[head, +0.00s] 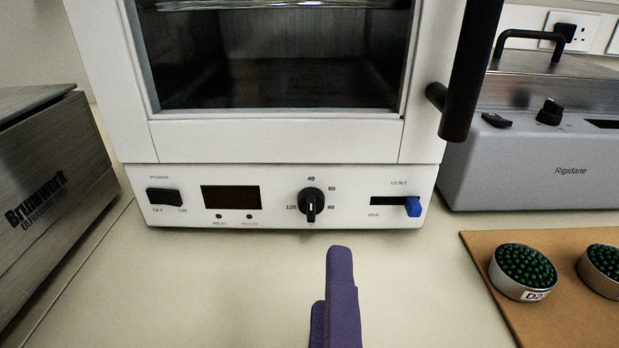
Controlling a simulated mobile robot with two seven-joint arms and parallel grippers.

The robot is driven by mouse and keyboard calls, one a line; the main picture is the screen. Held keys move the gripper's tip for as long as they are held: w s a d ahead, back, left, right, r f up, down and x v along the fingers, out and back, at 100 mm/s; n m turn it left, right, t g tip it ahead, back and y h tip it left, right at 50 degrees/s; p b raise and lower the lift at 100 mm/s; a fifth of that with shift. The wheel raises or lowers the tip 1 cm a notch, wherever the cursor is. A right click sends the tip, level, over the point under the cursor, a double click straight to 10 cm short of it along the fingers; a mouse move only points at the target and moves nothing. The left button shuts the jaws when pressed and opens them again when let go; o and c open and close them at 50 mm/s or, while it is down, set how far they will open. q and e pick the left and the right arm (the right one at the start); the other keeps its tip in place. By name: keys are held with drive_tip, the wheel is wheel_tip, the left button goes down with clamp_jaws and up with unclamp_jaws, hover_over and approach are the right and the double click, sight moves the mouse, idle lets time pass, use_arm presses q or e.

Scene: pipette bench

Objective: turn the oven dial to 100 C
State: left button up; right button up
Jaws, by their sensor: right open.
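The oven dial (311,204) is a black round knob on the white front panel of the oven (280,143). Its white mark points about straight down. The labels 40, 60, 80 and 120 show around it; I cannot make out a 100 label below it. My right gripper (331,283) has purple fingers and comes up from the bottom edge, below and slightly right of the dial. It is open and empty, apart from the dial in the picture. My left gripper is not in view.
The panel also has a black power switch (165,197), a dark display (231,197) and a blue vent slider (413,207). A black door handle (470,70) juts out at upper right. Tins of green beads (524,272) stand on a brown mat (549,325). The bench before the oven is clear.

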sight(311, 214)
drive_tip(key=shift+s+a+f+n+t+y, duration=0.15)
drive_tip(key=shift+a+f+n+y, duration=0.15)
drive_tip(key=shift+n, duration=0.25)
drive_tip(key=shift+w+a+f+n+t+y, duration=0.1)
drive_tip(key=shift+a+n+t+y, duration=0.1)
drive_tip(key=shift+a+n, duration=0.3)
drive_tip(key=shift+w+r, duration=0.1)
drive_tip(key=shift+w, duration=0.2)
use_arm(q)
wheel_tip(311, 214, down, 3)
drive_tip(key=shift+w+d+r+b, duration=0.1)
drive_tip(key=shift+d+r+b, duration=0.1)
drive_tip(key=shift+b, duration=0.65)
use_arm(e)
drive_tip(key=w, duration=0.9)
drive_tip(key=shift+d, duration=0.15)
drive_tip(key=shift+c, duration=0.3)
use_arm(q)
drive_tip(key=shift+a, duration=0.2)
use_arm(e)
clamp_jaws()
